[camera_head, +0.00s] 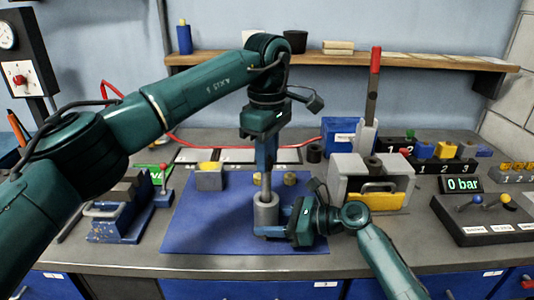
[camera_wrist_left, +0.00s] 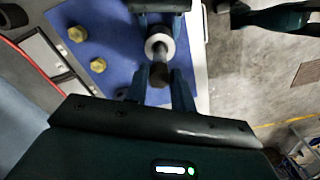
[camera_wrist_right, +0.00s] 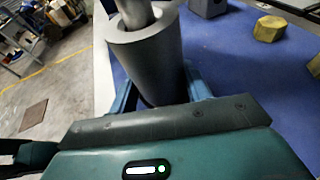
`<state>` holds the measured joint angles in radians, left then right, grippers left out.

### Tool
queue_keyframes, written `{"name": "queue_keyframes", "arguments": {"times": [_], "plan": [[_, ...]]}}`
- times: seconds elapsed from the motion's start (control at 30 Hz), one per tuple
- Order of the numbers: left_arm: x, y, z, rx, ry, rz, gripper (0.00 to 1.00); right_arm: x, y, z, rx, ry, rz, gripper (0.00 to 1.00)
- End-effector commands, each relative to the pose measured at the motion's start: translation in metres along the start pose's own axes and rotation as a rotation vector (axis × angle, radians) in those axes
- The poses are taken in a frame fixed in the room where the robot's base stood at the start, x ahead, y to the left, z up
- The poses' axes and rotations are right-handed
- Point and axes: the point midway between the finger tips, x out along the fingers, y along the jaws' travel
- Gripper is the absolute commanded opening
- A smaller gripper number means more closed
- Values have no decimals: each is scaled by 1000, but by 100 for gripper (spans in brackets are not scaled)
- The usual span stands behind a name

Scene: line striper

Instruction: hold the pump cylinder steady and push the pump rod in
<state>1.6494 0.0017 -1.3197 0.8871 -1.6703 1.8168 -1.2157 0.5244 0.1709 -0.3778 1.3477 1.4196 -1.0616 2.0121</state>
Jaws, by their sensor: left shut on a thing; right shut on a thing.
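The pump cylinder (camera_head: 265,212) is a grey, thick-walled tube standing upright on the blue mat (camera_head: 215,222). My right gripper (camera_head: 272,231) is shut on its lower part from the right; the cylinder also shows in the right wrist view (camera_wrist_right: 147,62). The pump rod (camera_head: 266,185) is a grey metal bar, upright, with its lower end inside the cylinder's open top. My left gripper (camera_head: 266,165) points down and is shut on the rod's upper part. In the left wrist view the rod (camera_wrist_left: 159,60) runs into the cylinder's ring-shaped top (camera_wrist_left: 160,42). The rod's depth inside is hidden.
Brass nuts (camera_head: 290,178) lie on the mat behind the cylinder. A grey block with a yellow part (camera_head: 209,177) stands at the mat's back left. A blue vise (camera_head: 120,215) is left, a grey fixture (camera_head: 372,182) right. The mat's front is clear.

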Motion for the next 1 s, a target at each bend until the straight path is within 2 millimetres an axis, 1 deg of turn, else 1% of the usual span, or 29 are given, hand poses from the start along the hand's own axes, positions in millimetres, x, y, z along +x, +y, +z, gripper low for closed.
{"name": "queue_keyframes", "arguments": {"times": [1.0], "plan": [[24,0,0,0,0,0,5,0,0,0,0,1,-1,36]]}}
